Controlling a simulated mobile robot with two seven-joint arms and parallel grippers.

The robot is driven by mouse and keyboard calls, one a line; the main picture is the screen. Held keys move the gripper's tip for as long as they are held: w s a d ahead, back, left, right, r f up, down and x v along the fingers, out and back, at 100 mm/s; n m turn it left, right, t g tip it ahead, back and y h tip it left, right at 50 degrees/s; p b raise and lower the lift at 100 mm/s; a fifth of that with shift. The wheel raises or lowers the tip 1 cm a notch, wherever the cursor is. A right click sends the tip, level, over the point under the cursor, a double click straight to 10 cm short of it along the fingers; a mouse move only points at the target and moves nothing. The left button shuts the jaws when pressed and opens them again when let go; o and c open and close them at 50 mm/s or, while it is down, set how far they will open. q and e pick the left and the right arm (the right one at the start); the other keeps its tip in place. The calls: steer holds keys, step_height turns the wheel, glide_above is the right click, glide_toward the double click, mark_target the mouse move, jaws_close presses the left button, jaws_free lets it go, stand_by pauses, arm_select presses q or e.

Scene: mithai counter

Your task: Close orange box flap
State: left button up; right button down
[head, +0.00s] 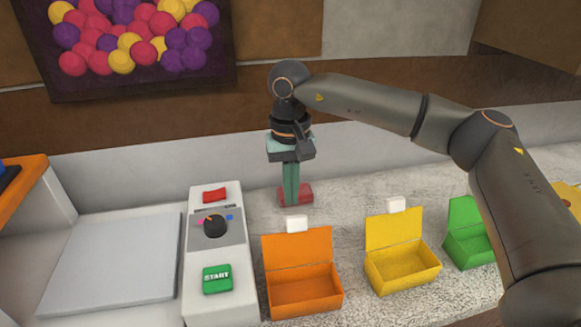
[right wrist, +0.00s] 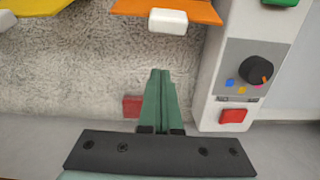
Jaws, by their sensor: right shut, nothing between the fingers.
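The orange box (head: 304,290) stands on the counter right of the control panel, with its inside showing. Its flap (head: 298,247) stands raised at the back, with a white tab (head: 297,223) on its top edge. In the right wrist view the orange flap (right wrist: 190,8) and its white tab (right wrist: 168,20) show at the top edge. My right gripper (head: 291,203) is behind the orange box, pointing down, its green fingers shut and empty. The fingers (right wrist: 160,75) also show in the right wrist view, apart from the tab. My left gripper is not in view.
A yellow box (head: 402,271) and a green box (head: 470,248) stand open to the right. A red block (head: 304,192) lies by my right fingertips. The control panel (head: 196,272) with knob and START button stands left, beside a grey plate (head: 110,260).

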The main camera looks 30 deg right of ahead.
mark_target(298, 242)
steer(key=shift+s+a+r+p, duration=0.1)
steer(key=shift+s+a+p, duration=0.2)
steer(key=shift+s, duration=0.6)
steer(key=shift+s+a+r+p, duration=0.1)
steer(key=shift+s+a+p, duration=0.15)
steer(key=shift+s, duration=0.6)
